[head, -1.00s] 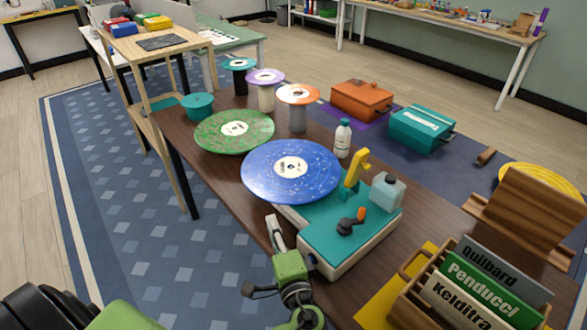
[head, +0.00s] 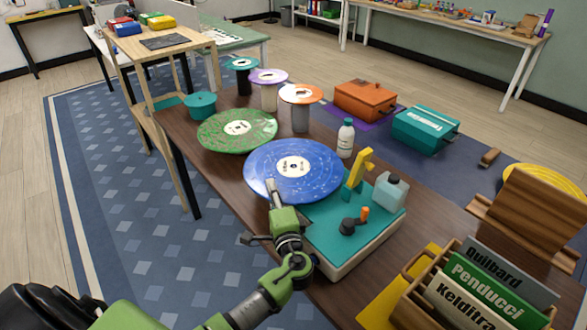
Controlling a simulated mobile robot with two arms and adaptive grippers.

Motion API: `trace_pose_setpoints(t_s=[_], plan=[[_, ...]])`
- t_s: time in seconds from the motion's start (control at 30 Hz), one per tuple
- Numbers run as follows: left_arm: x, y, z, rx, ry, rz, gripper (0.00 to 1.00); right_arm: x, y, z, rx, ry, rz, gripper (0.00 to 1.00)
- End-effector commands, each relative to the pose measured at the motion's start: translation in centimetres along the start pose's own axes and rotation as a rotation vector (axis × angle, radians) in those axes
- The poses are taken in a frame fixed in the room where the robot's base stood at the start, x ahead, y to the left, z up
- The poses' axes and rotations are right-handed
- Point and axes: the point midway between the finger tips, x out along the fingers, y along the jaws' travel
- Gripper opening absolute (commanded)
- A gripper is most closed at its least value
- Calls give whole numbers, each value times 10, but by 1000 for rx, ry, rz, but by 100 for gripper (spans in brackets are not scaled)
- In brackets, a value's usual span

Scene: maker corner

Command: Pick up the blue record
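The blue record (head: 320,172), speckled with a white label, lies flat on the turntable with the teal top (head: 330,222), overhanging its left side. My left gripper (head: 271,187) reaches up from below in the head view. Its fingertips overlap the near left rim of the blue record. The fingers show nearly edge-on, so I cannot tell how far apart they are or whether they touch the rim. My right gripper is not in view.
A green record (head: 212,139) lies behind the blue one. A crate of record sleeves (head: 411,302) stands at the right front.

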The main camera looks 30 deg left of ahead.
Motion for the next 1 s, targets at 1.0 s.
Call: trace_pose_setpoints(t_s=[1.0], plan=[[16, -25, 0, -5, 0, -3, 0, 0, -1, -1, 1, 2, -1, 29]])
